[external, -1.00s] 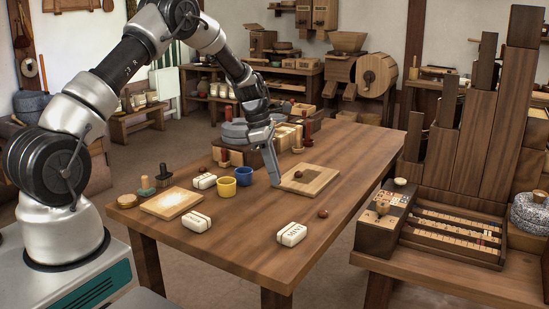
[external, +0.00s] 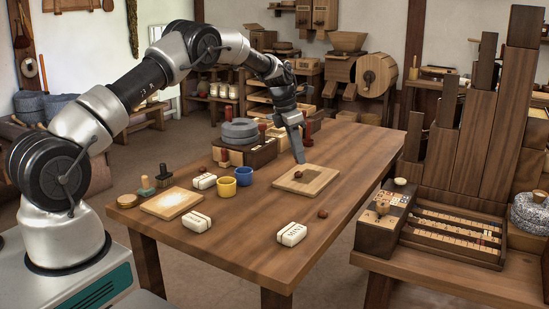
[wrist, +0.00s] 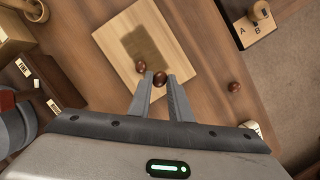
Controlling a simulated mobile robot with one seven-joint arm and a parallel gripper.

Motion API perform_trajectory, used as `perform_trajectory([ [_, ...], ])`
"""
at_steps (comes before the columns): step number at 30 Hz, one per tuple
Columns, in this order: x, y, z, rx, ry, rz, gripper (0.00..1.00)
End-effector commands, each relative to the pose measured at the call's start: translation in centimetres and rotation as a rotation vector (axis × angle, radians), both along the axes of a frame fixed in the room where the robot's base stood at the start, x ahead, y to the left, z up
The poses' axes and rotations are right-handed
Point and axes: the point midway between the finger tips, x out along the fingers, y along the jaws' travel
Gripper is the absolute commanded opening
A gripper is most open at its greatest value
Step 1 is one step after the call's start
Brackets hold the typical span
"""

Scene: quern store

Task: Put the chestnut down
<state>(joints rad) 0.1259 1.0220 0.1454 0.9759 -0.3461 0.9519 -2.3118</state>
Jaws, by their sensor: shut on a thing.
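My gripper (wrist: 162,88) is shut on a chestnut (wrist: 159,78), a small dark brown ball between the fingertips in the wrist view. In the external view my gripper (external: 300,161) points down at the back of a pale wooden board (external: 287,185); the held chestnut is not clear there. The board also shows in the wrist view (wrist: 183,40), with a darker patch (wrist: 150,45) on it. A second chestnut (wrist: 140,66) lies on the board, left of the held one. A third chestnut (wrist: 234,87) lies on the bare table, also seen in the external view (external: 323,214). I cannot tell the held chestnut's height.
A blue cup (external: 244,177) and a yellow cup (external: 226,187) stand left of the board. White blocks (external: 292,234) lie toward the front. A dark wooden box with grey discs (external: 238,133) stands at the back left. The table's right side is clear.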

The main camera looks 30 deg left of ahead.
Motion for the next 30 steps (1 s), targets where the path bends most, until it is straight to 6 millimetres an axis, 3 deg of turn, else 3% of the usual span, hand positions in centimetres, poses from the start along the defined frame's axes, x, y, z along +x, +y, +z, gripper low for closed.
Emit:
perform_trajectory([
  [12,0.0,0.1,-5.9,0.0,0.001,-0.001,0.0],
  [25,0.0,0.0,-6.7,0.0,0.0,-0.002,0.0],
  [26,0.0,0.0,-6.7,0.0,0.0,-0.002,0.21],
  [27,0.0,0.0,-6.6,0.0,0.0,-0.002,0.26],
  [30,0.0,0.0,-6.6,0.0,0.0,-0.002,0.26],
])
